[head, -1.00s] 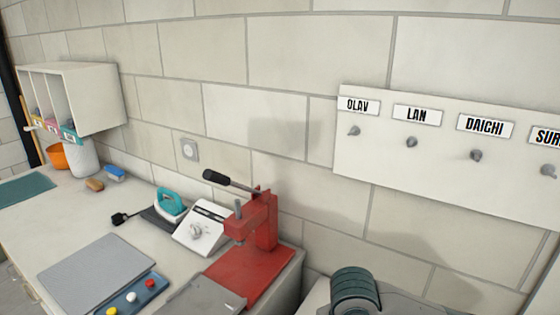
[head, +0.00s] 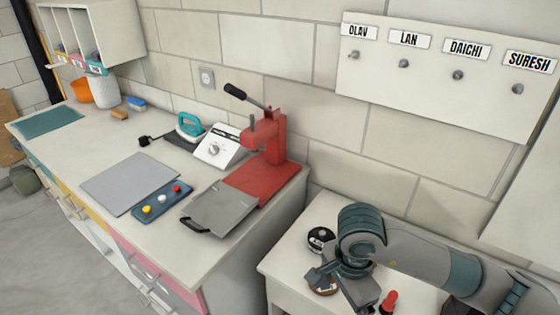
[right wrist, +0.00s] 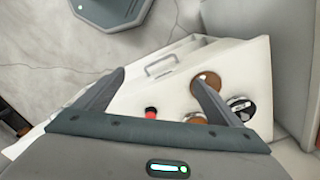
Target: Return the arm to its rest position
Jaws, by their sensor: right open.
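My right arm comes in from the right in the head view. Its gripper (head: 342,288) hangs over a small white cabinet (head: 285,265) to the right of the workbench. In the right wrist view the right gripper (right wrist: 158,80) has its two fingers wide apart with nothing between them. Below them the cabinet top (right wrist: 245,70) holds round tins (right wrist: 241,108) and a small red-topped item (right wrist: 151,113). My left gripper is in no view.
The workbench (head: 95,165) carries a red press (head: 265,150), a white control box (head: 217,147), a teal iron (head: 188,127) and a blue tray (head: 160,202). A name board with pegs (head: 440,95) hangs on the wall above. Grey floor (head: 50,240) lies open at the left.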

